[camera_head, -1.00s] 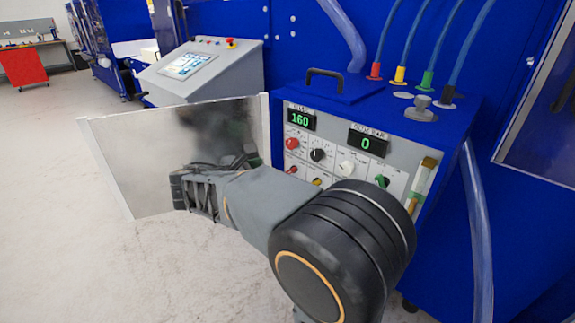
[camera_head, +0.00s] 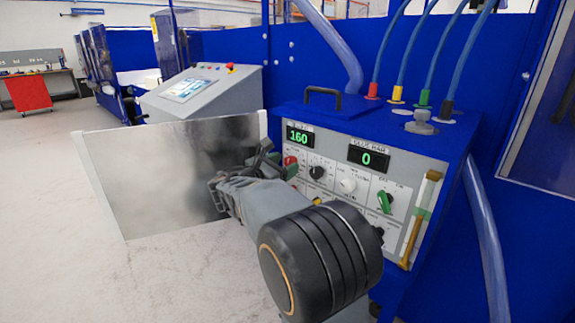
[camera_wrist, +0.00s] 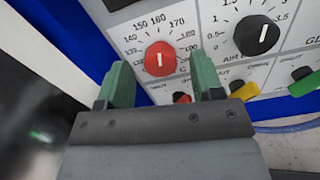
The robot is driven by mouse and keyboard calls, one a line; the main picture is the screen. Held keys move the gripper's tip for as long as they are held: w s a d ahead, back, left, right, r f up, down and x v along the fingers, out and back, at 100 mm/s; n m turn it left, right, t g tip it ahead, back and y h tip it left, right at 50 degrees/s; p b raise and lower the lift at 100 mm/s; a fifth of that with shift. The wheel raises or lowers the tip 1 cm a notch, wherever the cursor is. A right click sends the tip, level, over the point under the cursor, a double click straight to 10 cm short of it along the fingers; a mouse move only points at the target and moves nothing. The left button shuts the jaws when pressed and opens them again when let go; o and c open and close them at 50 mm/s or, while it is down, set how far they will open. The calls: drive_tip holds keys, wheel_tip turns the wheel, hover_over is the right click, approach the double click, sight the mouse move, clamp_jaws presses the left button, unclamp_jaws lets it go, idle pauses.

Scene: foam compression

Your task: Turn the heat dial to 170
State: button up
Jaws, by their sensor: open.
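The heat dial is a red knob (camera_wrist: 160,59) with a white pointer line, on a scale with marks such as 140, 150, 160 and 170 in the wrist view. Its pointer is close to upright, near 160. In the head view the red dial (camera_head: 290,160) is at the panel's left, partly behind my gripper. A display (camera_head: 299,138) above it reads 160 in green. My gripper (camera_wrist: 158,85) is open, its two green fingers apart, just below the red dial in the wrist view. In the head view my gripper (camera_head: 268,160) is close in front of the panel; contact cannot be told.
A black knob (camera_wrist: 257,36) is right of the red dial, with yellow (camera_wrist: 243,90) and green (camera_wrist: 303,81) controls lower down. A second display (camera_head: 368,158) reads 0. An open metal door (camera_head: 160,180) stands left of my gripper.

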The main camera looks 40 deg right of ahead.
drive_tip(key=shift+w+d, duration=0.15)
drive_tip(key=shift+d, duration=0.7)
drive_tip(key=shift+c, duration=0.2)
drive_tip(key=c, duration=0.9)
drive_tip(key=shift+f+m+b, duration=0.1)
drive_tip(key=shift+m+b, duration=0.2)
drive_tip(key=shift+b, duration=0.05)
drive_tip(key=m+b, duration=0.3)
drive_tip(key=shift+f, duration=0.1)
drive_tip(key=shift+m+b, duration=0.85)
drive_tip(key=shift+m, duration=0.25)
drive_tip(key=shift+r, duration=0.2)
